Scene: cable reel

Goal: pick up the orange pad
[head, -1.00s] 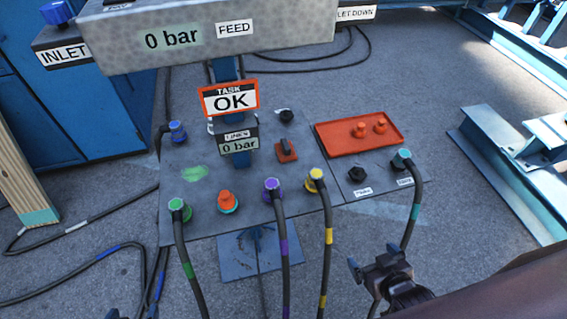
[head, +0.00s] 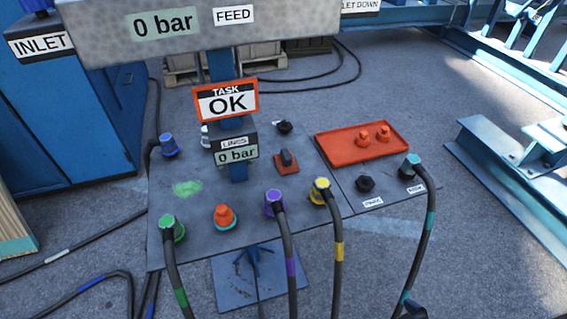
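A small orange pad (head: 280,168) with a dark upright grip (head: 287,157) lies on the grey panel (head: 225,190), near its middle. It sits left of the orange tray (head: 335,149) and above the purple and yellow connectors. Nothing touches it. Only a small dark tip of what seems to be my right gripper (head: 415,311) shows at the bottom edge, well below the panel; whether it is open or shut is hidden. My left gripper is not in view.
The orange tray holds two orange caps. A sign reading OK (head: 226,102) and a gauge box (head: 235,150) rise behind. A green smear (head: 187,188) marks the panel.

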